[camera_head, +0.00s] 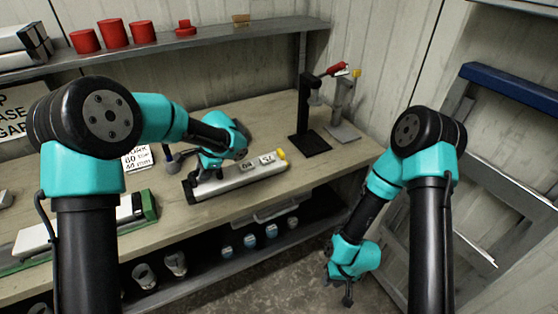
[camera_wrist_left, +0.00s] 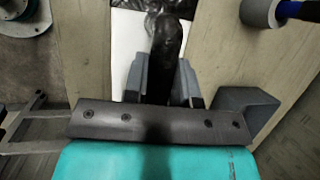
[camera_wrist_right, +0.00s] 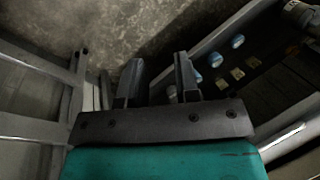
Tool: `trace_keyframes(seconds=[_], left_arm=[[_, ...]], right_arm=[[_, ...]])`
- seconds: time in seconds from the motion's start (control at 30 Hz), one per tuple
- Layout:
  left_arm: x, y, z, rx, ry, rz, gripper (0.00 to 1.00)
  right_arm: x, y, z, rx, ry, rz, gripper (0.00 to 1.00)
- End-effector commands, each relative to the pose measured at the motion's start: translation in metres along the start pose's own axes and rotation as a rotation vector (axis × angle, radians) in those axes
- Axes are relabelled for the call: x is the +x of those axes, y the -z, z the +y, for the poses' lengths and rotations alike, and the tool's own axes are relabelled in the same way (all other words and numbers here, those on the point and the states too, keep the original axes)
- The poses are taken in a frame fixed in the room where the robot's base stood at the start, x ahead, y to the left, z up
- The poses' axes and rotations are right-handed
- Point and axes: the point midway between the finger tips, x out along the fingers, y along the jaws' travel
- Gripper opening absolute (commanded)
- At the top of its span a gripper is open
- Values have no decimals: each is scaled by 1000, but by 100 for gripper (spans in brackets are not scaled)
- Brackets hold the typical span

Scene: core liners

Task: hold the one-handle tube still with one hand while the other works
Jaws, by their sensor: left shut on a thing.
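The tube (camera_head: 245,179) is a long white-grey liner with small labels and a yellow cap (camera_head: 282,154) at its right end. It lies along the front of the bench. My left gripper (camera_head: 205,170) is over its left part. In the left wrist view, my left gripper (camera_wrist_left: 164,85) is shut on a dark handle (camera_wrist_left: 168,45) that stands between its fingers, with the pale tube beneath. The handle's lower part is hidden. My right gripper (camera_head: 346,292) hangs low in front of the bench, away from the tube. In the right wrist view its fingers (camera_wrist_right: 158,80) are apart and empty.
A black stand (camera_head: 308,145) and a grey stand (camera_head: 343,130) are at the bench's right end. A grey tool (camera_wrist_left: 258,12) with a blue handle is near the tube. A green-ended tray (camera_head: 150,205) lies left. Red cups (camera_head: 115,33) stand on the shelf. A blue-topped frame is right.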

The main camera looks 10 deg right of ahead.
Motion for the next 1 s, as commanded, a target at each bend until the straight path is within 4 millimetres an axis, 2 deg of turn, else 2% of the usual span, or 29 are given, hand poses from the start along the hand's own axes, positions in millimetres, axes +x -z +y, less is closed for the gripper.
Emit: trace_keyframes(seconds=[0.27,0.47,0.77,1.0], left_arm=[[0,0,0,0,0,0,0],[0,0,0,0,0,0,0],[0,0,0,0,0,0,0],[0,0,0,0,0,0,0]], right_arm=[[-3,51,-16,-242,-1,-135,30],[-16,89,-23,-424,-31,-248,30],[-55,146,-32,-667,-123,-424,30],[-105,196,-42,-812,-232,-565,30]])
